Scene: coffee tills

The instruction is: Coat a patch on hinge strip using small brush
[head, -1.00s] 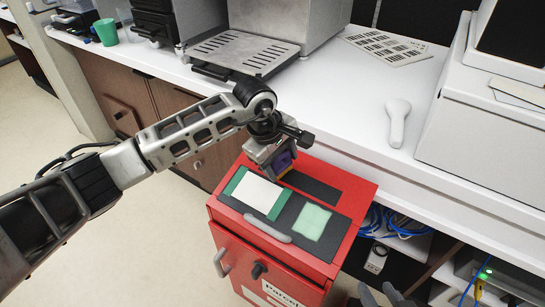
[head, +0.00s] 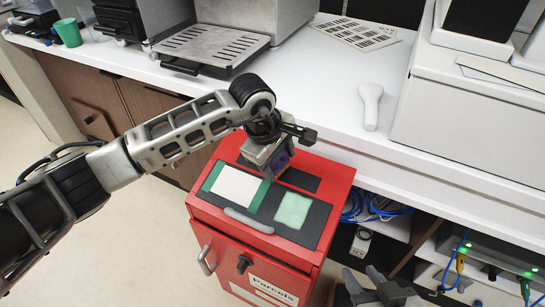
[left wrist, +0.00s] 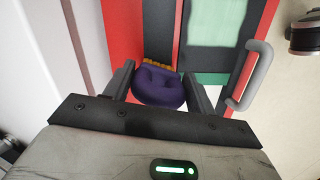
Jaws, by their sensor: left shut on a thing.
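My left gripper (head: 279,166) is shut on a small brush with a rounded purple body (left wrist: 160,86) and short orange-brown bristles (left wrist: 158,64). The bristles point down at a dark strip (head: 300,180) near the back of the red cabinet's top, which looks like the hinge strip; it also shows in the left wrist view (left wrist: 158,25). I cannot tell whether the bristles touch it, and the gripper hides part of it. No coating is clear on its visible part. My right gripper (head: 375,287) is at the bottom edge, away from the cabinet, its opening unclear.
The red cabinet (head: 210,222) carries a white panel in a green frame (head: 237,187), a pale green patch (head: 293,208) on dark grey, and a grey handle (head: 248,220). A white counter (head: 335,110) runs behind, with a white scanner (head: 371,105). Blue cables lie on shelves at right.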

